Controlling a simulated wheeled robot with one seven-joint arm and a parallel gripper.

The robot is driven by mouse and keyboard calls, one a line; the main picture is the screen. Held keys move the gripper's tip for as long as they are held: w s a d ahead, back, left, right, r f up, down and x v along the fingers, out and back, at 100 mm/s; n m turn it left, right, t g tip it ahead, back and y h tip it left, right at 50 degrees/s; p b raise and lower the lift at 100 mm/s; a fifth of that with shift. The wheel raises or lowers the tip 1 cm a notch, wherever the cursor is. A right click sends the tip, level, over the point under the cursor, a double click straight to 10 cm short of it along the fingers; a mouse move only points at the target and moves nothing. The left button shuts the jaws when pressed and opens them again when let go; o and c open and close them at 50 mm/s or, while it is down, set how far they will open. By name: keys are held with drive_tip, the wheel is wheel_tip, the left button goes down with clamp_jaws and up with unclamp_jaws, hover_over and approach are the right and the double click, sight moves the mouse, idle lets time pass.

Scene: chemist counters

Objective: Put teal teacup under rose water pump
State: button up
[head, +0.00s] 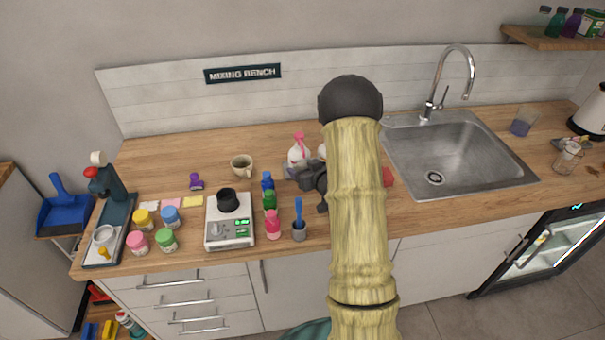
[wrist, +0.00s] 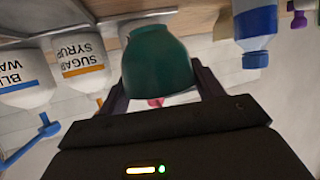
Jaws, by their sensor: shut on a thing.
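The teal teacup (wrist: 157,58) fills the middle of the wrist view, between the two fingers of my gripper (wrist: 160,85), which is shut on it. The cup is not visible in the head view, where my arm covers that area. My gripper (head: 313,178) shows there just left of the arm, over the counter in front of a white bottle with a pink pump (head: 299,150). Which bottle is rose water cannot be read. A small pink part (wrist: 155,102) shows beyond the cup in the wrist view.
The wrist view shows a sugar syrup bottle (wrist: 80,65), a blue-labelled bottle (wrist: 25,82) and a blue squeeze bottle (wrist: 256,35) close by. A scale (head: 229,232), a beige cup (head: 241,166) and a pink bottle (head: 273,226) stand left. The sink (head: 450,150) is right.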

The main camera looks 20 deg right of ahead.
drive_tip(key=shift+w, duration=0.4)
drive_tip(key=f, duration=0.1)
drive_tip(key=f+b, duration=0.1)
drive_tip(key=f, duration=0.1)
drive_tip(key=shift+w+b, duration=0.3)
drive_tip(key=shift+s+a+f, duration=0.1)
drive_tip(key=shift+f, duration=0.15)
drive_tip(key=shift+f, duration=0.1)
drive_tip(key=o, duration=1.1)
drive_tip(key=shift+o, duration=0.2)
